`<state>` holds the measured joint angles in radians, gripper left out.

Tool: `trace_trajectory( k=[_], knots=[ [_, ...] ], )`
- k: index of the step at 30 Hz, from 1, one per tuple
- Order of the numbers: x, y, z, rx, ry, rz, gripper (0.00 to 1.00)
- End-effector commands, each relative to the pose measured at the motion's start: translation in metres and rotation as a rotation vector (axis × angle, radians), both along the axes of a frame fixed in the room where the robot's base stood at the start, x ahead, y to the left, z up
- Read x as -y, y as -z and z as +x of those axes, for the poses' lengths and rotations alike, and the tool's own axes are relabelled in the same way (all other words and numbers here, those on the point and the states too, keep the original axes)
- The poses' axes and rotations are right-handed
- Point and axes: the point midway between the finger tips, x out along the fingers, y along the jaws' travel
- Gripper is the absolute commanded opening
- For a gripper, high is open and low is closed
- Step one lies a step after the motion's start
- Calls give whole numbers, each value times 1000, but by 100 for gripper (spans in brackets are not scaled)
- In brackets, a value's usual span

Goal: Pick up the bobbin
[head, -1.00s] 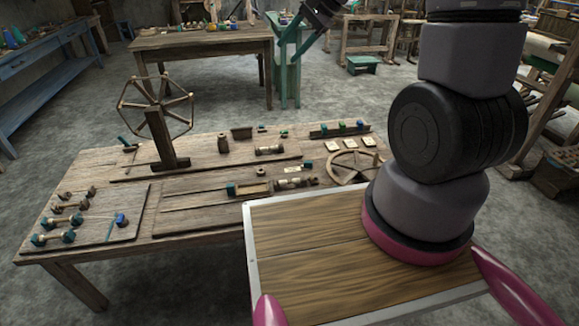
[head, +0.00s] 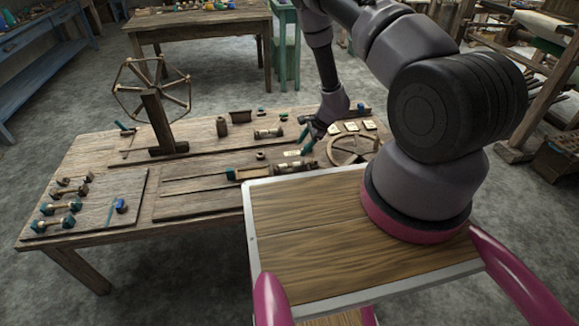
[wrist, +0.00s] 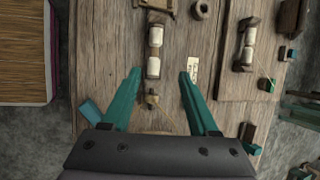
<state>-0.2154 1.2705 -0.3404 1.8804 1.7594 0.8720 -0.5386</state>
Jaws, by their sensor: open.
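A wooden bobbin with two pale thread windings (wrist: 153,50) lies on the table in the wrist view, its lower end between the fingertips in the picture; I cannot tell how high the fingers are above it. In the head view it shows beside the near board (head: 297,167), partly beside my gripper. A similar bobbin (wrist: 245,46) lies farther right in the wrist view, and in the head view behind the first (head: 268,133). My gripper (wrist: 159,74) has teal fingers spread apart with nothing held. In the head view my gripper (head: 312,140) is over the table's right part.
A spoked wooden wheel (head: 352,150) and pale cards (head: 352,127) lie right of my gripper. A yarn winder (head: 155,105) stands at the left. Several small spools lie on the left board (head: 95,200). The floor around the table is open.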

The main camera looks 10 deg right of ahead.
Motion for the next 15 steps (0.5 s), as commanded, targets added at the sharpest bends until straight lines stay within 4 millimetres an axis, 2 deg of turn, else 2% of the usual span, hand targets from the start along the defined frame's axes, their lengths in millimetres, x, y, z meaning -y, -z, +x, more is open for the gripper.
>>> trace_trajectory(
  k=[9, 15],
  knots=[
    [-15, 43, 8, -3, 3, -2, 60],
    [-21, 57, 11, -3, 3, -3, 60]
  ],
)
